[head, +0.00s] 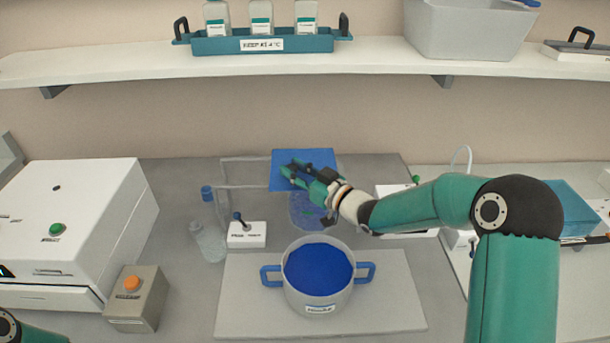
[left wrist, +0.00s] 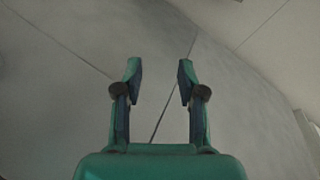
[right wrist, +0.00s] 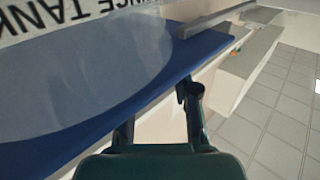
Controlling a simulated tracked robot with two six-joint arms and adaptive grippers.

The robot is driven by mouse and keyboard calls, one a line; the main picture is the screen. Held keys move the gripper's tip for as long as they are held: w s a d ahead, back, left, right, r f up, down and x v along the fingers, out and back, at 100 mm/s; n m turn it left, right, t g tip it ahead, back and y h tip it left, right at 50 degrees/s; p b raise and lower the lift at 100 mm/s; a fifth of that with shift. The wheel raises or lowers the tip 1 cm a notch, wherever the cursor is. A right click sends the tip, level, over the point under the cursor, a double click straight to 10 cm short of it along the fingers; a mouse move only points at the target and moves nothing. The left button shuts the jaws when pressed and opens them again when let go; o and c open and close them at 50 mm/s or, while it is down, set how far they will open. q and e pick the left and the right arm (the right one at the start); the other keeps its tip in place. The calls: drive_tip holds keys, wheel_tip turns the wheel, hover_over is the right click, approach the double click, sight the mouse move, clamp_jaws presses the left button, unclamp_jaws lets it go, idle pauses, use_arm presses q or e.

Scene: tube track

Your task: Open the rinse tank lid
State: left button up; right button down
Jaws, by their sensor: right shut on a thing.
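A flat blue panel (head: 318,168), which I take for the rinse tank lid, shows at the back of the bench in the head view. In the right wrist view a blue slab (right wrist: 185,65) crosses the picture, beside a pale rounded surface and a label (right wrist: 70,12) ending in "TANK". My right gripper (head: 288,172) is at the blue panel, shut on it; the exact contact is partly hidden. My left gripper (left wrist: 158,75) is open and empty over a plain grey surface in its wrist view; the head view does not show its fingers.
A blue-filled pot (head: 318,297) stands on a pale board in front. A bottle (head: 208,243) and small white switch box (head: 247,236) stand left of it. A white machine (head: 75,215) and orange-button box (head: 135,300) are farther left. A shelf (head: 140,68) runs above.

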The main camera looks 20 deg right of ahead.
drive_tip(key=w+a+b, duration=0.3)
drive_tip(key=a+b, duration=0.4)
drive_tip(key=a, duration=0.5)
drive_tip(key=shift+w, duration=0.25)
drive_tip(key=c, duration=0.9)
unclamp_jaws()
drive_tip(key=shift+o, duration=0.2)
drive_tip(key=shift+r, duration=0.1)
wheel_tip(320, 180, up, 10)
